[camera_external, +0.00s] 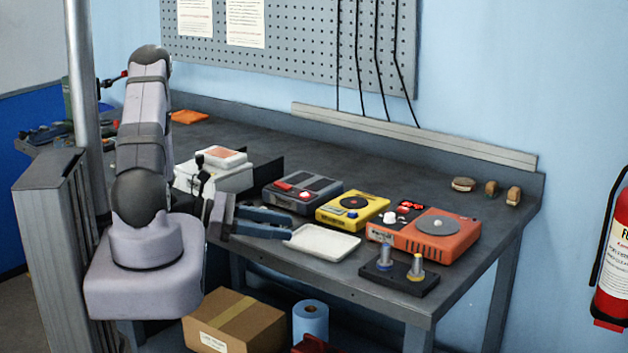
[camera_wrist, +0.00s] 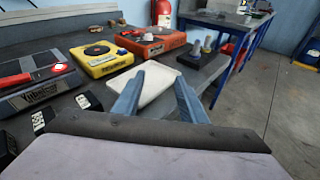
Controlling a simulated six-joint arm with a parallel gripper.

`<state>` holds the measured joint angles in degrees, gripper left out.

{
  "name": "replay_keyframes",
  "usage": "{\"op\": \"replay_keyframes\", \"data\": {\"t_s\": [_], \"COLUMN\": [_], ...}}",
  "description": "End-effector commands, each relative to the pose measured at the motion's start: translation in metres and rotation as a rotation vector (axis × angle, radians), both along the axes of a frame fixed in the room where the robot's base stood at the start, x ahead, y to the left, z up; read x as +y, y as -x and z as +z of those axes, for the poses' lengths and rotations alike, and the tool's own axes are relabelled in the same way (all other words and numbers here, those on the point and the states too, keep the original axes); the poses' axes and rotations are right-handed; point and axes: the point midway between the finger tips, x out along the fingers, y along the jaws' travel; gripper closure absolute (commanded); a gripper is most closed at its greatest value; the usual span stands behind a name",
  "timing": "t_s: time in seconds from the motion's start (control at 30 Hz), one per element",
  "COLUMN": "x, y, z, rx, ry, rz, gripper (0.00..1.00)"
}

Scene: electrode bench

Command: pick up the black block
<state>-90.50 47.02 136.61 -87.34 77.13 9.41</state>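The black block (camera_external: 398,279) is a low, flat base near the front edge of the bench, in front of the orange device. Two metal posts stand on it, one with a blue collar and one with a yellow collar. It also shows in the wrist view (camera_wrist: 208,62), ahead and right of my fingers. My gripper (camera_external: 288,224) is to the left of the block, beside the white tray, and apart from the block. In the wrist view the two blue fingers of my gripper (camera_wrist: 158,76) are spread with nothing between them.
A white tray (camera_external: 322,242) lies between my gripper and the block. Behind stand a grey device (camera_external: 302,192), a yellow device (camera_external: 352,209) and an orange device (camera_external: 424,232). Small brown items (camera_external: 490,188) sit at the back right.

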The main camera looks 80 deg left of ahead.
Motion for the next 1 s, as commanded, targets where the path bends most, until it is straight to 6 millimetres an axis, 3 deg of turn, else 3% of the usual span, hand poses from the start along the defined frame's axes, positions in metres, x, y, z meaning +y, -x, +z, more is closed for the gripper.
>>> {"op": "replay_keyframes", "data": {"t_s": [0.03,0.13,0.33,0.53,1.0], "x": [0.023,0.055,0.083,0.087,0.094], "y": [0.016,0.041,0.071,0.075,0.055], "z": [-0.012,-0.023,-0.035,-0.035,-0.038], "rx": [-0.019,-0.050,-0.083,-0.088,-0.087], "ry": [0.027,0.058,0.082,0.085,0.085], "rz": [0.115,0.284,0.444,0.467,0.463], "gripper": [0.62,0.62,0.62,0.62,0.62]}}
